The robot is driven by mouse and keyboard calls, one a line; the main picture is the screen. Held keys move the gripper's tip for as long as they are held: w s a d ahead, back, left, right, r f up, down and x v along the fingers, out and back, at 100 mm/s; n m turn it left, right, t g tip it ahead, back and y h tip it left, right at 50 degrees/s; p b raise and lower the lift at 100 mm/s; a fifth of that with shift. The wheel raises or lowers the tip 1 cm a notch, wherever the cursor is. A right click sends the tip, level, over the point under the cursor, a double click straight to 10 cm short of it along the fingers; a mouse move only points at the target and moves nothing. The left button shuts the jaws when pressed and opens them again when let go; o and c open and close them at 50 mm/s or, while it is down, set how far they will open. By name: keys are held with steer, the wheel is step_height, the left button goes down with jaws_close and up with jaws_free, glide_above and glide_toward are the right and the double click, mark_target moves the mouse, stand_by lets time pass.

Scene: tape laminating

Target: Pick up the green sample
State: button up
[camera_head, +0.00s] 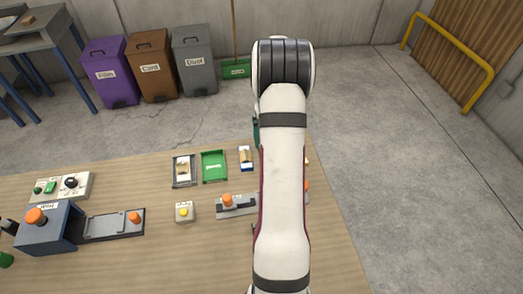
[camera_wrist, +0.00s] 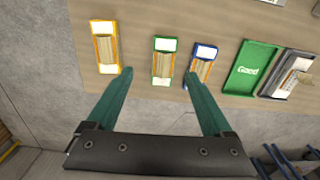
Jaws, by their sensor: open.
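The green sample (camera_wrist: 154,70), a small card with green ends and a tan middle, lies on the table in the wrist view. My gripper (camera_wrist: 159,73) is open and empty, its two teal fingers spread. In the picture the green sample lies between the fingertips; their height above it is hard to tell. In the head view my arm hides the green sample. A blue sample (camera_wrist: 204,52) lies just right of it, close to the right fingertip, and a yellow sample (camera_wrist: 104,28) lies to its left. The blue one also shows in the head view (camera_head: 246,152).
A green tray marked "Good" (camera_wrist: 248,65) and a grey tray holding a piece (camera_wrist: 268,88) lie right of the samples. The head view shows a button box (camera_head: 184,213), a clamp fixture (camera_head: 240,209) and a control panel (camera_head: 62,186). The table edge is close to the samples.

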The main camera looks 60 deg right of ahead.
steer(key=f, duration=0.7)
steer(key=shift+w+a+f, duration=0.2)
steer(key=shift+w+a, duration=0.05)
jaws_close()
